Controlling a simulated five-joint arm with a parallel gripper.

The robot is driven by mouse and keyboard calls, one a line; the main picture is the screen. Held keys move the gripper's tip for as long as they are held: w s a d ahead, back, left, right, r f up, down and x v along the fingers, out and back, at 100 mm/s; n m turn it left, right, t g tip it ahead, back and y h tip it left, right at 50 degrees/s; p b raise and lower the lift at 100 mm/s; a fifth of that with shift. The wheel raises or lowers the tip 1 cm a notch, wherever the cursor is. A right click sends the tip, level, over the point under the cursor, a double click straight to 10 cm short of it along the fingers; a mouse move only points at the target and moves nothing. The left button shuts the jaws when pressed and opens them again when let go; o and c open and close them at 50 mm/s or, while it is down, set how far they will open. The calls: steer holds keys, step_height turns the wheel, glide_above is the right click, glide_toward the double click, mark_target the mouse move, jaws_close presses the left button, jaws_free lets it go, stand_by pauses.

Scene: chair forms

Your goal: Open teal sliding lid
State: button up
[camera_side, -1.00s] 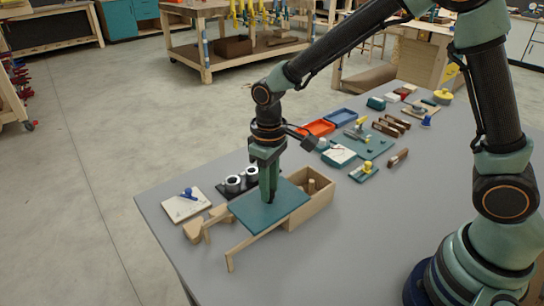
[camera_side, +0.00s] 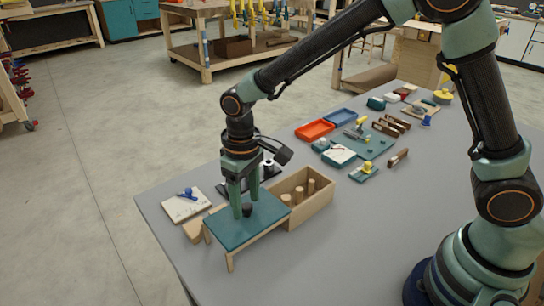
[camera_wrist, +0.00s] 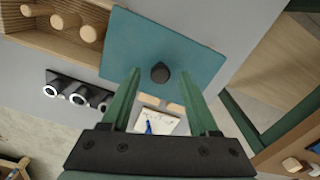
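The teal sliding lid (camera_side: 262,225) is out to the left of its wooden box (camera_side: 318,204) in the side view, resting level on two wooden rails with legs. In the wrist view the lid (camera_wrist: 130,45) has a dark round knob (camera_wrist: 160,72) in its middle. The box is largely uncovered and several wooden pegs (camera_side: 299,194) show inside. My gripper (camera_side: 245,208) is over the lid, its fingers spread on either side of the knob (camera_side: 248,210). In the wrist view the fingers (camera_wrist: 160,76) stand apart with a gap to the knob.
A white board with a blue item (camera_side: 184,205) and wooden pieces (camera_side: 197,230) lie left of the lid. Dark holders with white rings (camera_side: 268,168) stand behind. Red (camera_side: 315,130) and blue (camera_side: 341,117) trays are farther back. The table's right front is clear.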

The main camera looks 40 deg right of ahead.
mark_target(247, 205)
step_height(247, 205, up, 12)
stand_by(0.6)
steer(key=shift+r, duration=0.1)
steer(key=s+d+r+m+t, duration=0.1)
steer(key=s+d+t, duration=0.1)
steer(key=s+d, duration=0.3)
steer(key=s+d+r+m+t, duration=0.2)
steer(key=s+d, duration=0.3)
steer(key=d, duration=0.8)
steer(key=shift+s+r+m+t, duration=0.2)
steer(key=shift+m+t, duration=0.1)
steer(key=shift+t, duration=0.5)
